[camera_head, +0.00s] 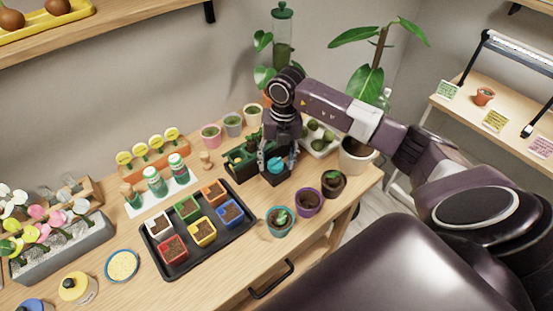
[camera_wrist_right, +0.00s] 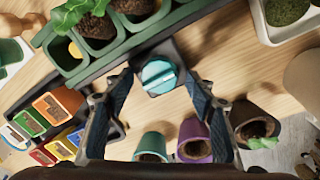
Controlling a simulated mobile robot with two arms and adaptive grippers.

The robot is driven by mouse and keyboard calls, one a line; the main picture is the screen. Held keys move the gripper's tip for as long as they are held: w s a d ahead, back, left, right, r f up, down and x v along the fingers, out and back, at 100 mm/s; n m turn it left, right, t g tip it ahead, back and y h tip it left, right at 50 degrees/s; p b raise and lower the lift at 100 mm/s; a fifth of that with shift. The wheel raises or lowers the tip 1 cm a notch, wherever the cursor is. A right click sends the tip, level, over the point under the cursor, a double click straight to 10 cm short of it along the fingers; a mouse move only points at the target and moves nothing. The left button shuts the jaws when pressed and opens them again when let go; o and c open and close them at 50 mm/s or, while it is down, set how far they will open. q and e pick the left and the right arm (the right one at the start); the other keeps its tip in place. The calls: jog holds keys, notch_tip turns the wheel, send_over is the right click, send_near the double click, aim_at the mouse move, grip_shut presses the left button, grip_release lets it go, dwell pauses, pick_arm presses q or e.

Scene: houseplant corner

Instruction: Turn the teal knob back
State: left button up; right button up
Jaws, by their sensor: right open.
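The teal knob (camera_wrist_right: 158,76) is round with a lighter raised bar across its top. In the head view the knob (camera_head: 276,165) shows low between my fingers. My right gripper (camera_wrist_right: 158,84) is open, pointing down from above. In the wrist view its two fingertips lie on either side of the knob, with a visible gap on each side. I cannot tell whether they reach down to the knob's height. My left gripper is in neither view.
Teal, purple and brown pots (camera_head: 280,221) (camera_head: 308,202) (camera_head: 333,183) stand in front of the knob. A black tray (camera_head: 190,261) of coloured pots lies to the left.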

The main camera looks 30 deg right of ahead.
jog(key=c, duration=1.2)
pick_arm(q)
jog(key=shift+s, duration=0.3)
pick_arm(e)
jog(key=shift+o, duration=0.2)
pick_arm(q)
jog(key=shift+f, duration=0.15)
